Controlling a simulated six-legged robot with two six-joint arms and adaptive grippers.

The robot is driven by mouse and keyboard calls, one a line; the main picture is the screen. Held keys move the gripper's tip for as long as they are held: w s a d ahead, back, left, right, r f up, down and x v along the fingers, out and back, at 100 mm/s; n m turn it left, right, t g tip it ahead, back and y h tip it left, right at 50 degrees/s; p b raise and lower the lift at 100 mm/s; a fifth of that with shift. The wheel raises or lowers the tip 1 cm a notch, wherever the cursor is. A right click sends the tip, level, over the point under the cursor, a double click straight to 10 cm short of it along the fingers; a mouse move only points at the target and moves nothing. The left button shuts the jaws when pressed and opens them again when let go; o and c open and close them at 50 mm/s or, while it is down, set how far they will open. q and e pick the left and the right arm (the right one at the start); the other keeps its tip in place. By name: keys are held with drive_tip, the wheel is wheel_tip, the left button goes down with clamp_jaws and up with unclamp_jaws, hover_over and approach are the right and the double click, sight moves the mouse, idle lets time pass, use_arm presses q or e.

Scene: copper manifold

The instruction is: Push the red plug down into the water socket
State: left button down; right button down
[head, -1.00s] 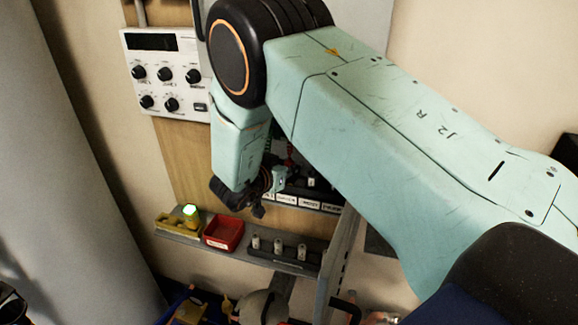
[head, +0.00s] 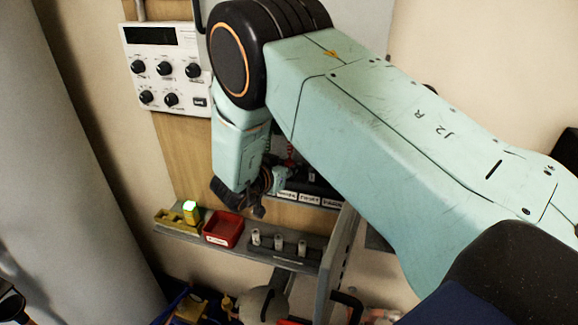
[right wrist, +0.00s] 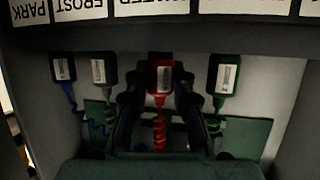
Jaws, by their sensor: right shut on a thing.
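The red plug (right wrist: 161,78) hangs in the middle of the right wrist view, with a white label and a red coiled cord below it. My right gripper (right wrist: 158,92) is shut on it, one dark finger on each side. In the head view my right gripper (head: 262,190) is beside the label strip, mostly dark and partly hidden by my arm. The upside-down WATER label (right wrist: 165,6) is just above the red plug in the wrist view, partly cut off by the frame. The water socket's opening is hidden.
Blue (right wrist: 63,68), grey (right wrist: 104,70) and green (right wrist: 224,73) plugs with coiled cords flank the gripper closely. Below it in the head view, a shelf holds a red tray (head: 223,230), a yellow holder with a lit green piece (head: 190,208), and small pegs (head: 278,242).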

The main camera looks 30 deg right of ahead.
drive_tip(key=shift+f, duration=0.15)
drive_tip(key=c, duration=1.1)
unclamp_jaws()
drive_tip(key=shift+o, duration=0.2)
